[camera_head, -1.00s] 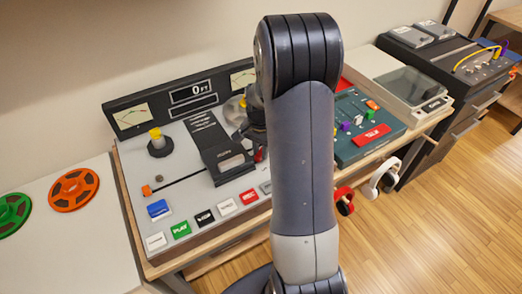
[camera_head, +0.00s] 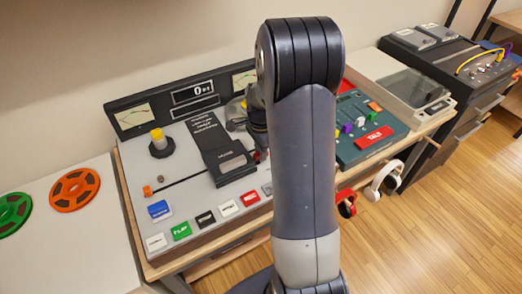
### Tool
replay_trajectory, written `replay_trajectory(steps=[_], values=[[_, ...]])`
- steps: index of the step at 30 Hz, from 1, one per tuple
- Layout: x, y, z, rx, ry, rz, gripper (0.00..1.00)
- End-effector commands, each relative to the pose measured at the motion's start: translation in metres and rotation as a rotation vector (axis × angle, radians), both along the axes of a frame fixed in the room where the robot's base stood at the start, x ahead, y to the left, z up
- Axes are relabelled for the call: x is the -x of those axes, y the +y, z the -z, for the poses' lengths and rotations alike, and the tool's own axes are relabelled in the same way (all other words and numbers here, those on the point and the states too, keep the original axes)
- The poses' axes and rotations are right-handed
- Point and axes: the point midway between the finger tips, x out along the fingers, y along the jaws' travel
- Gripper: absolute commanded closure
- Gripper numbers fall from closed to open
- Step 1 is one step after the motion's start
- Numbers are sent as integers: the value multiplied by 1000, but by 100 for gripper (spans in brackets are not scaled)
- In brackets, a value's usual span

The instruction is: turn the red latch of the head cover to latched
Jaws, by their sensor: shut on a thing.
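The head cover (camera_head: 228,162) is a black box on the front middle of the tape deck (camera_head: 188,182). A small red piece, the red latch (camera_head: 257,156), shows at the right edge of the cover, mostly hidden behind my arm. My gripper (camera_head: 250,140) is beside the cover's right side, partly hidden by my arm. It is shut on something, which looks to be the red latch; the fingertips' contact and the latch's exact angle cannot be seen.
The deck has a yellow-topped spindle (camera_head: 158,143) and a front row of coloured buttons (camera_head: 204,217). Orange (camera_head: 74,188) and green (camera_head: 12,212) reels lie to the left. A mixer (camera_head: 367,128) stands right of my arm. White headphones (camera_head: 384,180) hang at the table's front.

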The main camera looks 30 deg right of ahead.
Motion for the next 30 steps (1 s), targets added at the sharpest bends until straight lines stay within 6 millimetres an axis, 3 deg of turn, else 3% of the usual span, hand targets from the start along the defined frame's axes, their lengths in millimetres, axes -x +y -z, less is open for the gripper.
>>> replay_trajectory(steps=[11, 12, 19, 26, 30], values=[[-1, 0, 0, 0, -2, 7, 100], [-1, 0, 0, 0, -2, 7, 79], [0, 0, 0, 0, -1, 6, 60], [0, 0, -1, 0, -1, 5, 60], [-1, 0, -12, 1, -4, 5, 60]])
